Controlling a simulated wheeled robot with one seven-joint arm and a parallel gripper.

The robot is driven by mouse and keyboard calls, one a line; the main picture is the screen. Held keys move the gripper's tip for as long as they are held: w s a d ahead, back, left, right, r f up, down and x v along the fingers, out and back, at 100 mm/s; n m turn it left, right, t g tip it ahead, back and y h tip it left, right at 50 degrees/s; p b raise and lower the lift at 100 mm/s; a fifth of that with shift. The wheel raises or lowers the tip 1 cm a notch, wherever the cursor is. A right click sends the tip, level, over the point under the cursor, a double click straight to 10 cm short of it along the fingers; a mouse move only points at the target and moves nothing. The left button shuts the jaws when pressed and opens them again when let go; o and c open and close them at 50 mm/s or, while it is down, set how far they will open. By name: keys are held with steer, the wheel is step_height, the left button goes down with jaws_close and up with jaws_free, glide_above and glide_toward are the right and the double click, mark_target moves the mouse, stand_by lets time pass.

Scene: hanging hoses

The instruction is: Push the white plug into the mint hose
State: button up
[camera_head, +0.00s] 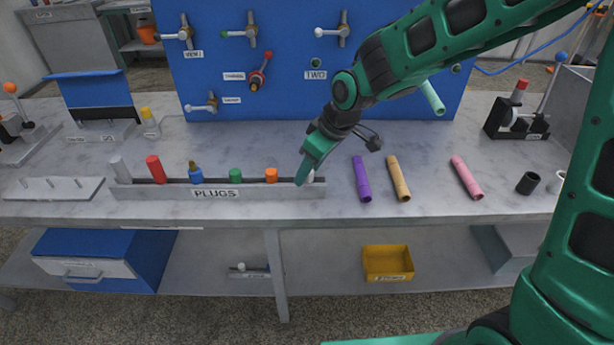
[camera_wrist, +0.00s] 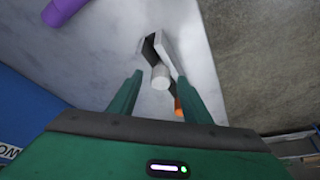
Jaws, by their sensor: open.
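The white plug (camera_head: 310,176) stands at the right end of the plug rack (camera_head: 215,191), partly hidden by my gripper. In the wrist view the white plug (camera_wrist: 160,77) shows between my fingertips, with space on both sides. My gripper (camera_head: 303,180) is open and points down at that end of the rack; its two green fingers also show in the wrist view (camera_wrist: 160,82). The mint hose (camera_head: 433,97) sticks out from the blue panel, below my forearm, which covers its upper part. It is well apart from my gripper.
The rack also holds grey, red, blue, green and orange plugs (camera_head: 271,175). Purple (camera_head: 361,179), tan (camera_head: 398,178) and pink (camera_head: 466,177) tubes lie to the right. The blue panel (camera_head: 290,75) with valves stands behind. A black cup (camera_head: 526,183) stands at the far right.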

jaws_close()
steer(key=shift+r, duration=0.1)
